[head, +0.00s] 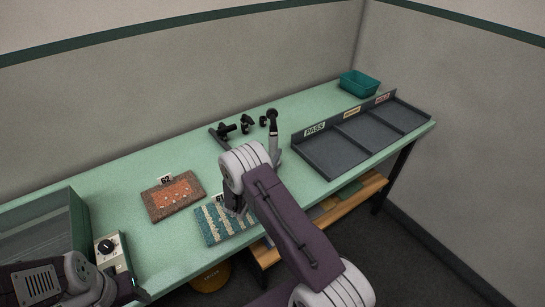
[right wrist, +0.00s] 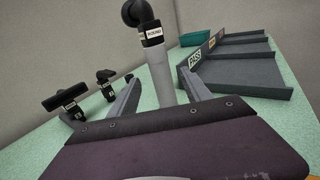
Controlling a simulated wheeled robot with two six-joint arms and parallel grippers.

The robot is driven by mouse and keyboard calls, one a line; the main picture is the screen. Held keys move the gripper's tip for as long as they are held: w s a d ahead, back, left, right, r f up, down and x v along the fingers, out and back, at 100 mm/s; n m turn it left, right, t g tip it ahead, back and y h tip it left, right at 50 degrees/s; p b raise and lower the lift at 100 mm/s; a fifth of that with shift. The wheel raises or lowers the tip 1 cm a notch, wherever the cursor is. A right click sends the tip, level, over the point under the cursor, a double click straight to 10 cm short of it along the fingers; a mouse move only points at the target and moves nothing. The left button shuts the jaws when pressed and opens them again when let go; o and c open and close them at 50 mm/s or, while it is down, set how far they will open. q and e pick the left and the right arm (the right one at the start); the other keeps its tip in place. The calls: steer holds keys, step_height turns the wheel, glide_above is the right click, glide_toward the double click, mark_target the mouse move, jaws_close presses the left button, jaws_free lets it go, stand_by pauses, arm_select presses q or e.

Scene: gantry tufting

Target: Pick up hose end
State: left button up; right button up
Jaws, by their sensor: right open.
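The hose end (head: 273,136) is a grey tube standing up near the middle of the bench, topped by a black round head. In the right wrist view the tube (right wrist: 163,84) rises upright, and its black head (right wrist: 143,18) bears a "ROUND" label. My right gripper (right wrist: 160,88) is open, with one finger on either side of the tube. I cannot tell whether either finger touches it. In the head view my right arm hides most of this gripper and the tube's lower part. My left gripper (head: 137,291) is at the lower left, away from the hose, its jaws unclear.
Other black attachments (head: 226,130) stand left of the hose end. A grey sorting tray (head: 345,158) marked "PASS" lies to the right, with a teal bin (head: 359,84) behind. Two rug samples (head: 174,197) (head: 211,229) lie nearer, and a dial box (head: 111,252) stands left.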

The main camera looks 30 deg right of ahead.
steer(key=shift+w+d+f, duration=0.55)
steer(key=shift+d+f, duration=0.2)
steer(key=shift+f, duration=0.05)
steer(key=p+x, duration=0.1)
steer(key=x, duration=0.5)
steer(key=shift+d, duration=0.1)
steer(key=shift+r, duration=0.1)
jaws_close()
